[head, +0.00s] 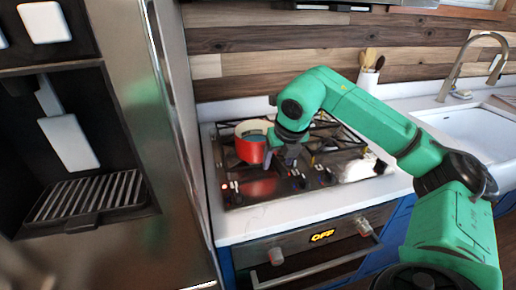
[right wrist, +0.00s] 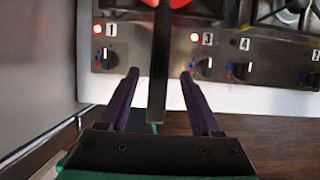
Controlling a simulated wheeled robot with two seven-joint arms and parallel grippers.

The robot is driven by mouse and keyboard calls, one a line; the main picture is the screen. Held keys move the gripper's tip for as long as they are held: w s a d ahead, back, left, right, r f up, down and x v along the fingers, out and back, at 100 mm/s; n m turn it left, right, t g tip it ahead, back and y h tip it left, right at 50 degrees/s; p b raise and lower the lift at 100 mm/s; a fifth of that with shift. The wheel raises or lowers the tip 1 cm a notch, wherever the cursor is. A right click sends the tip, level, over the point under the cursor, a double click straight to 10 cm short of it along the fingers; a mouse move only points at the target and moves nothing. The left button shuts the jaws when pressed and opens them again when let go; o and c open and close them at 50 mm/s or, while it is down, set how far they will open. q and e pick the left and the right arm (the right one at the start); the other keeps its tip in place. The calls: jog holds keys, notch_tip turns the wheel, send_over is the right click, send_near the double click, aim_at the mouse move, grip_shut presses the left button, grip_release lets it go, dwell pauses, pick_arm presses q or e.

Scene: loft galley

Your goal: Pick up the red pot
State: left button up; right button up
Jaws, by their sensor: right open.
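The red pot (head: 249,147) sits on the left side of the stovetop, and a strip of its red side shows at the top edge of the right wrist view (right wrist: 168,3). Its dark straight handle (right wrist: 159,62) points down the picture toward my right gripper. My right gripper (head: 283,160) is over the stove just right of the pot. In the right wrist view my right gripper (right wrist: 158,75) is open, with the handle between its two fingers and a gap on each side. My left gripper is not in view.
The stovetop (head: 236,198) has black grates and front knobs (right wrist: 107,58), with red lights lit by 1 and 3. A steel fridge (head: 140,110) stands close on the left. A utensil holder (head: 368,80) and a sink (head: 480,135) are to the right.

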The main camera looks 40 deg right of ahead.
jog(key=p+x, duration=0.2)
jog(key=x, duration=0.3)
jog(key=shift+w+f, duration=0.15)
jog(key=shift+w, duration=0.05)
jog(key=shift+f, duration=0.25)
jog(key=shift+c, duration=0.9)
jog(key=shift+w, duration=0.1)
grip_shut()
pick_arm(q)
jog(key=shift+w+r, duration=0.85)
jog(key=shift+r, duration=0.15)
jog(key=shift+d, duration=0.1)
pick_arm(e)
jog(key=shift+w+d+r, duration=0.1)
